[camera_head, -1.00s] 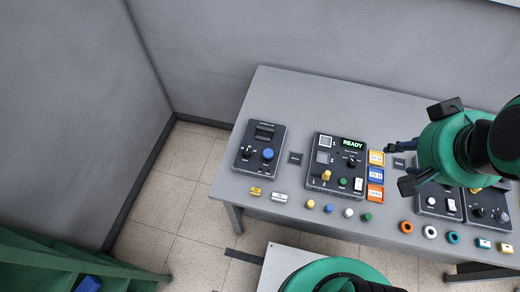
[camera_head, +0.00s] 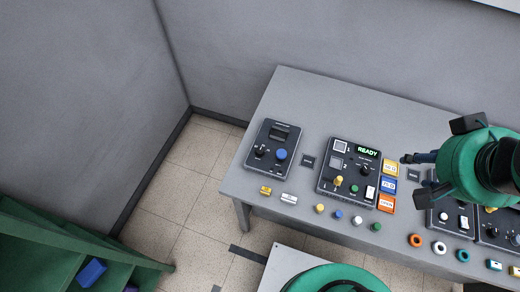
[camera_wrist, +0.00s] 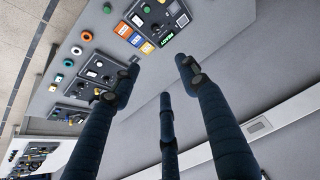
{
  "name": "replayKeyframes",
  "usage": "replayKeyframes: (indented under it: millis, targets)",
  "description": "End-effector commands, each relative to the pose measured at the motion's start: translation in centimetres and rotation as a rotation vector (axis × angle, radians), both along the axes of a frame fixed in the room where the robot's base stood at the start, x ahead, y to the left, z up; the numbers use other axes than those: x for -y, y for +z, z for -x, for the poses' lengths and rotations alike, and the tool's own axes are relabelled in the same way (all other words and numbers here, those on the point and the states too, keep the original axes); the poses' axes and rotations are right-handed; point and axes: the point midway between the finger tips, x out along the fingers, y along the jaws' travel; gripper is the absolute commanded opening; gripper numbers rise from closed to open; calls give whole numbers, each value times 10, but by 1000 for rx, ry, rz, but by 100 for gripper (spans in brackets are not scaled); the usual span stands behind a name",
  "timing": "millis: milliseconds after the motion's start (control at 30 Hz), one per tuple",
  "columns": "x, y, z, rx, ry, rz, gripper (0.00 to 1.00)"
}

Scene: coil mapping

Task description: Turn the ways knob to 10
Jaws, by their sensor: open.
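The word "ways" is not legible on any panel, so I cannot tell which knob bears it. The panel with a lit READY display (camera_head: 347,172) carries a black knob (camera_head: 364,170), a yellow knob (camera_head: 338,181), a green button (camera_head: 354,188) and a white switch (camera_head: 370,192). A left panel (camera_head: 271,147) has a black knob (camera_head: 260,150) and a blue knob (camera_head: 281,155). My gripper (camera_head: 414,174) is open and empty, above the table right of the READY panel. In the wrist view its dark fingers (camera_wrist: 160,76) are spread, with the READY panel (camera_wrist: 156,16) beyond them.
The grey table (camera_head: 330,100) has free room at its back. Yellow, blue and orange labels (camera_head: 388,186) line the READY panel. More panels (camera_head: 450,215) stand to the right, partly behind my arm. Small coloured pieces and rings (camera_head: 415,240) line the front edge. Green shelving (camera_head: 60,245) is lower left.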

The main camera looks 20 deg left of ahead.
Motion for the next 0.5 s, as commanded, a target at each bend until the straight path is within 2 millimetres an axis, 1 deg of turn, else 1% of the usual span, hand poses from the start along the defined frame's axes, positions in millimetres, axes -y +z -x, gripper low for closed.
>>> replayKeyframes:
  millis: [167,267,367,500]
  targets:
    - [-2,0,-3,-5,2,-4,44]
    - [-7,-1,-10,-16,5,-10,44]
    - [-16,-2,-22,-35,9,-20,44]
    - [-36,-8,-47,-74,15,-39,44]
